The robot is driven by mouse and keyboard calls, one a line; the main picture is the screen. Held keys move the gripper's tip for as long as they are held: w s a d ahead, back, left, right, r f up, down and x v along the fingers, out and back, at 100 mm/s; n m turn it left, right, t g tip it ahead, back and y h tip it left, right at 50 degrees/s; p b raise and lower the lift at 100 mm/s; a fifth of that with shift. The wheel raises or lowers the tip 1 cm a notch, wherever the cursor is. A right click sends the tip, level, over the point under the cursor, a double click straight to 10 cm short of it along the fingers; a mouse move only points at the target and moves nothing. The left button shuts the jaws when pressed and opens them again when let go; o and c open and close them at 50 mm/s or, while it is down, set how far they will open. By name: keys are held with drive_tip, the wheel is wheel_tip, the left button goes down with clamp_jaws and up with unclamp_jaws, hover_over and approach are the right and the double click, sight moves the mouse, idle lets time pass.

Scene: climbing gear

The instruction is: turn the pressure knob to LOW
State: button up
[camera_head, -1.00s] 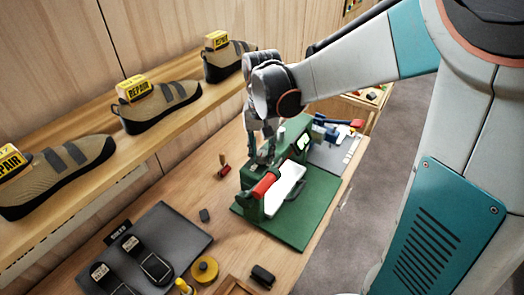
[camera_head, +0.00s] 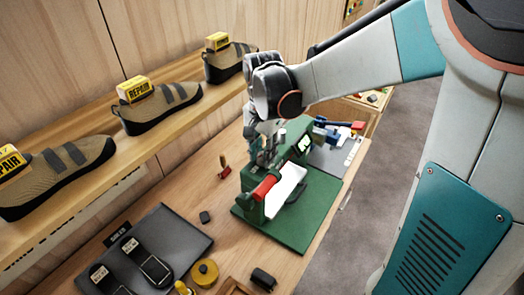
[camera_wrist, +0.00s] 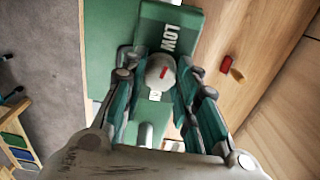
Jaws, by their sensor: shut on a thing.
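The pressure knob (camera_wrist: 160,70) is a round grey knob with a short red mark, in the upper middle of the wrist view. It sits on the green press (camera_head: 253,200). The white LOW label (camera_wrist: 171,38) is just above the knob in the wrist view, and the red mark points slantwise up toward that side. Another white label (camera_wrist: 155,96) below the knob is mostly hidden. My gripper (camera_wrist: 158,80) is shut on the knob, one finger on each side. In the head view my gripper (camera_head: 264,150) is over the press and hides the knob.
The press has a red-gripped handle (camera_head: 265,187) and stands on a green base (camera_head: 310,210). A small red tool (camera_head: 224,168) lies to its left. Shoes with REPAIR boxes stand on the shelf (camera_head: 150,130) at left. A dark mat (camera_head: 190,225) with straps lies in front.

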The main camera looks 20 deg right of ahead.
drive_tip(key=o, duration=1.1)
wheel_tip(320, 180, up, 12)
drive_tip(key=shift+s+f, duration=0.1)
drive_tip(key=shift+s, duration=0.1)
